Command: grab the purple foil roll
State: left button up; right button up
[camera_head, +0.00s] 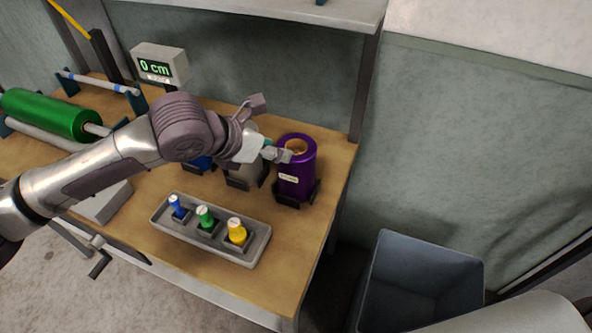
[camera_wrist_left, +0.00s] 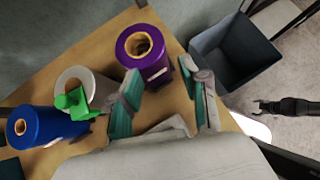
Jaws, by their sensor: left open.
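The purple foil roll (camera_head: 302,182) stands upright in a dark holder at the right end of the wooden table. In the left wrist view the purple roll (camera_wrist_left: 160,66) shows its cardboard core and a white label. My left gripper (camera_head: 279,151) is at the roll's upper left side in the head view and overlaps it. In the wrist view my left gripper (camera_wrist_left: 166,101) has its teal-padded fingers apart with nothing between them. The roll is beyond the fingertips, nearer the left finger. I cannot tell if a finger touches it.
A grey-white roll (camera_wrist_left: 98,86) and a blue roll (camera_wrist_left: 45,124) stand beside the purple one. A grey tray (camera_head: 178,232) holds blue, green and yellow pieces. A display (camera_head: 160,64) reads 0 cm. A grey bin (camera_head: 420,262) stands right of the table.

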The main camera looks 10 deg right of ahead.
aim_at(305, 154)
pick_arm(q)
jog(key=shift+m, duration=0.4)
jog(key=p+x, duration=0.1)
jog(key=x, duration=0.3)
jog(key=p+x, duration=0.1)
jog(key=x, duration=0.3)
jog(key=w+p+x, duration=0.1)
jog(key=x, duration=0.3)
jog(key=shift+w, duration=0.1)
jog(key=shift+w+d+f, duration=0.2)
jog(key=shift+d+f, duration=0.15)
jog(key=shift+f, duration=0.05)
jog(key=shift+a, duration=0.1)
jog(key=shift+c, duration=0.9)
grip_shut()
jog(key=shift+r, duration=0.15)
